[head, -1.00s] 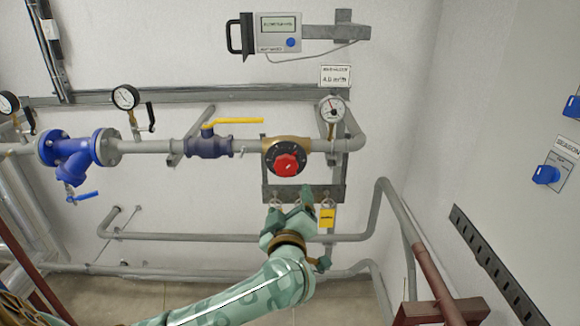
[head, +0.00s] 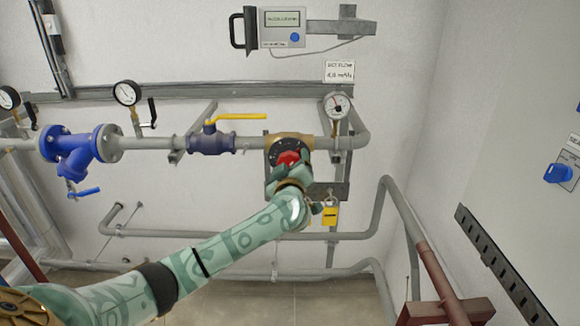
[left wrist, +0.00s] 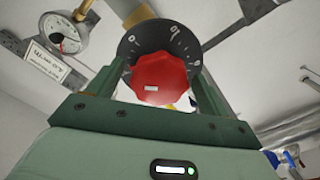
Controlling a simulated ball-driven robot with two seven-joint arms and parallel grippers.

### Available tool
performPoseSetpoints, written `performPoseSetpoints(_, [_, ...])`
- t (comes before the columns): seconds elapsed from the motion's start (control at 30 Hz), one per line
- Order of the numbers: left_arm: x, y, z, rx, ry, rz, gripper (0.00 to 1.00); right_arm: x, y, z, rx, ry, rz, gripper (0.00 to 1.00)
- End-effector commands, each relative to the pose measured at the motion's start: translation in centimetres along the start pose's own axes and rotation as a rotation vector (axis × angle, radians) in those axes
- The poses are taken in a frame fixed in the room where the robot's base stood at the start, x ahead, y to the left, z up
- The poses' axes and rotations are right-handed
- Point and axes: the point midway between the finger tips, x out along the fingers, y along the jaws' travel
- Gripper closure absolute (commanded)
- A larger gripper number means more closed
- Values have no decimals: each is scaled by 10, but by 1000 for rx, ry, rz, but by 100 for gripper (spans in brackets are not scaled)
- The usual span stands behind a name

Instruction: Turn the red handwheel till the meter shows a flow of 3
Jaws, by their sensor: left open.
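The red handwheel (head: 289,158) sits on a black scale disc on the brass valve (head: 291,141). In the left wrist view the handwheel (left wrist: 160,77) lies between the two green fingers of my open left gripper (left wrist: 155,85); I cannot tell whether they touch it. In the head view my left gripper (head: 284,172) covers its lower part. The meter (head: 289,28) with a greenish display hangs on the wall above; its text is too small to read. A round dial gauge (head: 337,104) stands on the pipe right of the valve. My right gripper is not in view.
A yellow lever (head: 237,117) sits on a blue valve left of the brass valve. A yellow tag (head: 330,214) hangs just right of my left gripper. Grey pipes (head: 330,236) run below. A blue knob (head: 558,173) is on the right wall.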

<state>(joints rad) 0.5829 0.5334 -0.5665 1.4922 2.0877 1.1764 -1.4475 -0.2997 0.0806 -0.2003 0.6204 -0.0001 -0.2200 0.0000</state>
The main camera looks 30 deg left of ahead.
Motion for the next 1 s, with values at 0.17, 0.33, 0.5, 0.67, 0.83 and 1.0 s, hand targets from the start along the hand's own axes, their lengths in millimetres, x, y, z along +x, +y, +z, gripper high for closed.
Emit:
performPoseSetpoints(0.17, [2,0,0,0,-1,0,21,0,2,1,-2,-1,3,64])
performPoseSetpoints(0.33, [2,0,0,0,-1,0,37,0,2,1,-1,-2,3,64])
performPoseSetpoints(0.5, [2,0,0,0,-1,0,65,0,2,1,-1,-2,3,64])
performPoseSetpoints(0.67, [2,0,0,-7,-1,0,65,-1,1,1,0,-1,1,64])
performPoseSetpoints(0.83, [1,1,0,-49,-2,0,65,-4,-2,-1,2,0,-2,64])
performPoseSetpoints(1.0, [1,1,0,-145,-4,-1,65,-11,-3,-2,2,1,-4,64])
